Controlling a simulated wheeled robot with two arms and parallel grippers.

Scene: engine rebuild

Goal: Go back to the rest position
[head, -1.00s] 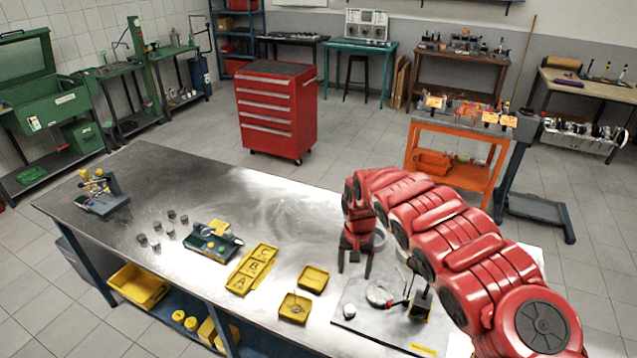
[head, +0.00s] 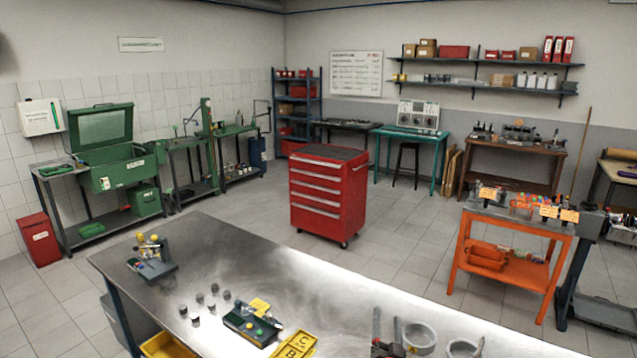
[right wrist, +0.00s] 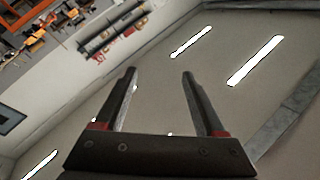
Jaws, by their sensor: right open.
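My right gripper (head: 386,317) shows at the bottom edge of the head view, in front of the steel workbench top (head: 250,262). Its two dark fingers point upward and stand apart, with nothing between them. In the right wrist view the same gripper (right wrist: 158,75) is open and empty, facing the ceiling and its lit strips. The rest of my right arm is below the head view. My left gripper is in neither view.
Near the gripper are a grey round container (head: 419,336) and another (head: 462,348), cut by the edge. A green fixture (head: 250,322), small metal cups and a yellow lettered tray (head: 297,345) lie further left. A red tool cabinet (head: 328,195) stands behind the bench.

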